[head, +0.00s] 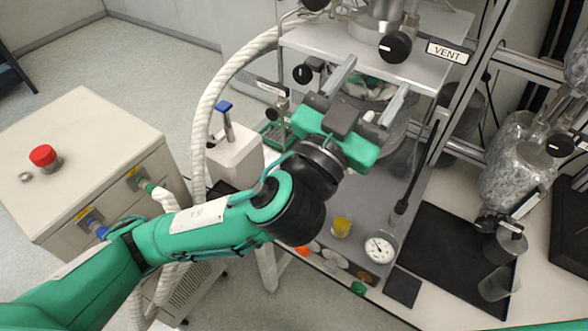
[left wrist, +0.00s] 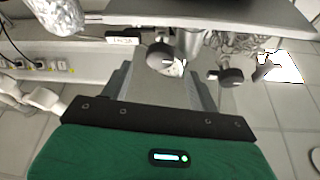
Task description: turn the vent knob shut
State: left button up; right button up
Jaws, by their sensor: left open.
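The black vent knob (head: 395,47) sits on the front of the metal reactor head, beside the white VENT label (head: 447,52) in the head view. My left gripper (head: 376,77) is open, its two grey fingers spread and pointing toward the reactor head. It is below the knob in the picture and nothing shows held. In the left wrist view, a dark knob (left wrist: 161,57) appears between the open fingers (left wrist: 160,70); I cannot tell for certain that it is the vent knob, or how far away it is. My right gripper is not in view.
Another black knob (head: 303,73) is left of the fingers. A pale plate (head: 330,40) lies close to them. A braided white hose (head: 225,85) curves at left. A foil-wrapped vessel (head: 520,165) and black tray (head: 460,262) are right. A cabinet with a red button (head: 43,155) stands far left.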

pick_arm(q)
jog(key=f+b+v, duration=0.1)
jog(key=b+v, duration=0.2)
jog(key=v, duration=0.4)
jog(key=w+a+f+n+g+y, duration=0.1)
jog(key=w+f+y, duration=0.3)
jog(key=f, duration=0.6)
jog(key=w+a+f+n+g+y+b, duration=0.1)
jog(key=w+a+f+n+y, duration=0.2)
jog(key=w+f, duration=0.6)
jog(key=shift+a+f+g+y, duration=0.3)
jog(key=shift+a+f+y, duration=0.4)
jog(key=shift+a+f, duration=0.25)
jog(key=shift+d, duration=0.1)
